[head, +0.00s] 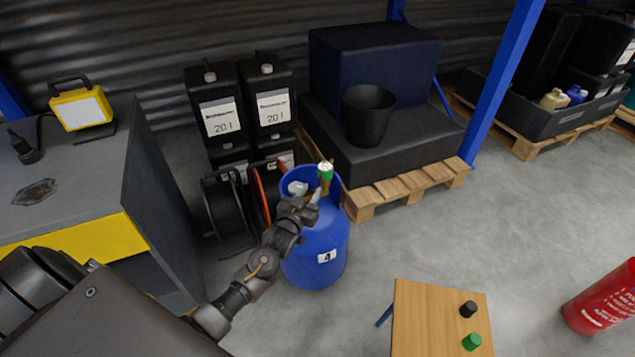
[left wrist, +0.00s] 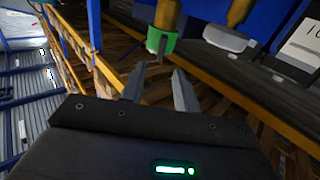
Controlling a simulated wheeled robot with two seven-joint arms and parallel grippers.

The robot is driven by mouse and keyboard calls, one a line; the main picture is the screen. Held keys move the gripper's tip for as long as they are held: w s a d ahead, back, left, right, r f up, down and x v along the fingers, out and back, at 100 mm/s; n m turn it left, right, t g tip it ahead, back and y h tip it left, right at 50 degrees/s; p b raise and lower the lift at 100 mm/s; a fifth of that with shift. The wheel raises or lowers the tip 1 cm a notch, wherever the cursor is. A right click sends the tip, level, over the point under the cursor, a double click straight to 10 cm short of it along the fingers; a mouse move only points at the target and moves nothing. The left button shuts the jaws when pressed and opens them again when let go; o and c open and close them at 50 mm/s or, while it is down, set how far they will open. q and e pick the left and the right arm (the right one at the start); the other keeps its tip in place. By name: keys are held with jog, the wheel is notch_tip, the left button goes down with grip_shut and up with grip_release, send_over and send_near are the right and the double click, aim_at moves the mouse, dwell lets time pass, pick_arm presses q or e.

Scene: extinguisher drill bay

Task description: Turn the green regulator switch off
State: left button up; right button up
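A blue gas cylinder (head: 318,262) with a "4" label stands upright on the floor. The green regulator switch (head: 326,170) sits on a brass fitting at its top. My left gripper (head: 311,198) is just in front of the fitting, below the green part. In the left wrist view the green switch (left wrist: 160,42) is beyond the fingertips, roughly in line with the gap between them. My left gripper (left wrist: 158,78) is open and empty there. Whether a finger touches the switch cannot be told. My right gripper is in neither view.
A grey valve part (left wrist: 229,38) is beside the switch. Hose reels (head: 235,205) and black canisters (head: 222,115) stand behind the cylinder. A pallet (head: 405,190) is at its back right. A wooden table (head: 425,325) and red extinguisher (head: 605,300) are at right. Floor between is clear.

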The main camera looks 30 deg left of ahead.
aim_at(318, 179)
pick_arm(q)
jog(key=w, duration=0.5)
jog(key=shift+w+a+b, duration=0.15)
jog(key=shift+a+b, duration=0.05)
jog(key=shift+b, duration=0.15)
jog(key=shift+w, duration=0.35)
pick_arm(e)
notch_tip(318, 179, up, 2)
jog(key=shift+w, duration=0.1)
pick_arm(q)
grip_shut()
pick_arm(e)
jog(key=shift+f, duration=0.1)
